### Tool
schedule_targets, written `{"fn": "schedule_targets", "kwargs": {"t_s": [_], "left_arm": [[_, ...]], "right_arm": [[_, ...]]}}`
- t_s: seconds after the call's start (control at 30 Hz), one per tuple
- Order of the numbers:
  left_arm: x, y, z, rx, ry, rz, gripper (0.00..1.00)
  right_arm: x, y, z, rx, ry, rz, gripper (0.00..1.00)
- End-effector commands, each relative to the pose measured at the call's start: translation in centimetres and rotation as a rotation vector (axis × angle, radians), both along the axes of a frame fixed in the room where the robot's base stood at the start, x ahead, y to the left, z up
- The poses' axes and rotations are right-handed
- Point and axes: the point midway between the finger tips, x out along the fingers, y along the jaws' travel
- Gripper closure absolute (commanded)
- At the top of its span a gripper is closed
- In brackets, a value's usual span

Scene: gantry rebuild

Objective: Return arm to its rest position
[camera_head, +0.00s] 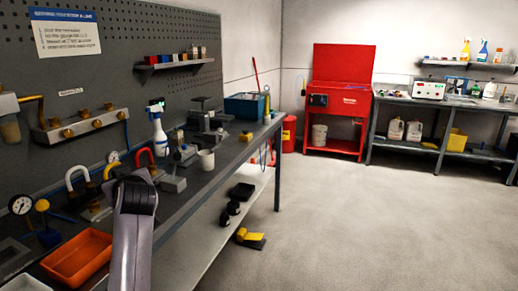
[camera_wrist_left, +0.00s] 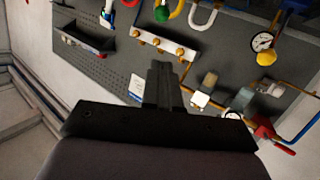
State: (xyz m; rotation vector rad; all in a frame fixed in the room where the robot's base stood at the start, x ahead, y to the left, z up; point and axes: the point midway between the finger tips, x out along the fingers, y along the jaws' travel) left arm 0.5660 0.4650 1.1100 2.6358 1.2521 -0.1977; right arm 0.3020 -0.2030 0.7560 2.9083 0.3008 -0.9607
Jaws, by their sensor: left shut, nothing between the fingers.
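My left arm (camera_head: 130,235) rises from the bottom of the head view, in front of the workbench (camera_head: 225,155). Its grey link and dark joint cover part of the bench top; the fingers cannot be made out there. In the left wrist view my left gripper (camera_wrist_left: 163,80) shows as dark fingers, shut and empty. The grey pegboard wall lies beyond them, with a brass-fitted manifold (camera_wrist_left: 165,44) and a gauge (camera_wrist_left: 262,41). My right gripper is in neither view.
An orange tray (camera_head: 78,258) sits beside my left arm on the bench. A spray bottle (camera_head: 158,130), white cup (camera_head: 206,159) and blue bin (camera_head: 244,106) stand farther along. A red cabinet (camera_head: 340,95) and second bench (camera_head: 440,104) stand at the back. The floor at right is clear.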

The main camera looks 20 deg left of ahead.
Motion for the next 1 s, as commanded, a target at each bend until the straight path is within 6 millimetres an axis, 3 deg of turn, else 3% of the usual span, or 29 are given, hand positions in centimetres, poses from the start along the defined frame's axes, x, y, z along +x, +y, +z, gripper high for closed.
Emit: {"fn": "schedule_targets", "kwargs": {"t_s": [0.17, 0.37, 0.57, 0.8, 1.0], "left_arm": [[0.0, -1.0, -2.4, 0.032, 0.042, -0.058, 1.0], [-0.9, -5.0, -10.1, 0.118, 0.172, -0.272, 1.0], [-4.2, -10.4, -18.7, 0.165, 0.291, -0.525, 1.0], [-11.8, -17.3, -27.9, 0.144, 0.397, -0.811, 1.0], [-19.9, -22.6, -33.1, 0.068, 0.448, -1.005, 1.0]], "right_arm": [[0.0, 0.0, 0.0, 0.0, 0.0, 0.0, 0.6], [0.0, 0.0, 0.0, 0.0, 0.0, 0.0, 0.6], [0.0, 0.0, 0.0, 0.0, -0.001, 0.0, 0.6], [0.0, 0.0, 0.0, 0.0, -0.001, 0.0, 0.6], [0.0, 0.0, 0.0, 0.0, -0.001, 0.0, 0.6]]}}
